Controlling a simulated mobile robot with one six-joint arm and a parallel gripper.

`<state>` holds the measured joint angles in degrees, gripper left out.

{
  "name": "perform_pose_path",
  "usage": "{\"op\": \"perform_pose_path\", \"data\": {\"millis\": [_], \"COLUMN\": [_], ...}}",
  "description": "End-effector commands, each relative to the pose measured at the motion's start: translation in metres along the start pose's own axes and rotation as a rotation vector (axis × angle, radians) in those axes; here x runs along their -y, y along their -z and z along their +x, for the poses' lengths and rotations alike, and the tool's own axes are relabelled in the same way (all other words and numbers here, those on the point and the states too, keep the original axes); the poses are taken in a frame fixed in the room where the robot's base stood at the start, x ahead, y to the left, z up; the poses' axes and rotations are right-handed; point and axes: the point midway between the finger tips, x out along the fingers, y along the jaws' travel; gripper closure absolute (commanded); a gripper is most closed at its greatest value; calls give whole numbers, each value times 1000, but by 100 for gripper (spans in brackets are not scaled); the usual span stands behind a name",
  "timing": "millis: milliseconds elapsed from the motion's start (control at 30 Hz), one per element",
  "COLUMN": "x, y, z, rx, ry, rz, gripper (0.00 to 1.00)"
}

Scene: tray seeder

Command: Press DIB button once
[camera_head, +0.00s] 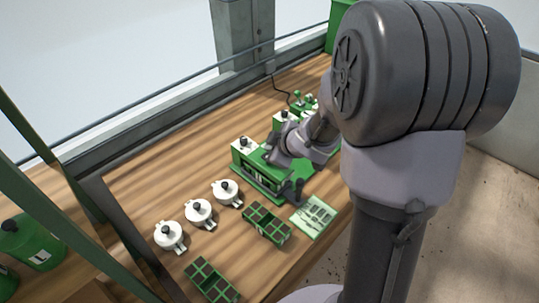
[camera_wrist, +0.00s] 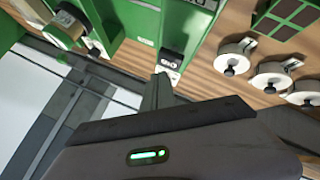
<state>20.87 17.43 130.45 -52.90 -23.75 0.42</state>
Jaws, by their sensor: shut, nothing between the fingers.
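The green seeder machine (camera_head: 262,184) stands on the wooden bench; its green body also fills the upper left of the wrist view (camera_wrist: 188,25). At its end near the white pots is a white-topped block with a black part (camera_head: 245,142). In the wrist view a black button-like piece with small pale marks (camera_wrist: 172,58) sits on a white panel there; I cannot read its label. My gripper (camera_wrist: 161,80) is shut and empty, its tips just beside this piece. I cannot tell whether they touch it. In the head view my wrist hangs over the machine.
Three white pots with black knobs (camera_head: 199,212) stand left of the machine. A dark-celled green tray (camera_head: 267,222), a similar tray (camera_head: 211,280) and a pale green tray (camera_head: 313,216) lie in front. A grey rail and window frame run behind.

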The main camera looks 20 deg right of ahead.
Motion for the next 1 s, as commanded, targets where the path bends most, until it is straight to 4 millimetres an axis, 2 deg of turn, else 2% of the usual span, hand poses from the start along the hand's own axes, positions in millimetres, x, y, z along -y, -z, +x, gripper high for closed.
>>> {"op": "perform_pose_path", "data": {"millis": [733, 1000], "x": [0, 5], "y": [0, -5], "z": [0, 7], "rx": [0, 0], "ry": [0, 1], "rz": [0, -1], "gripper": [100, 100]}}
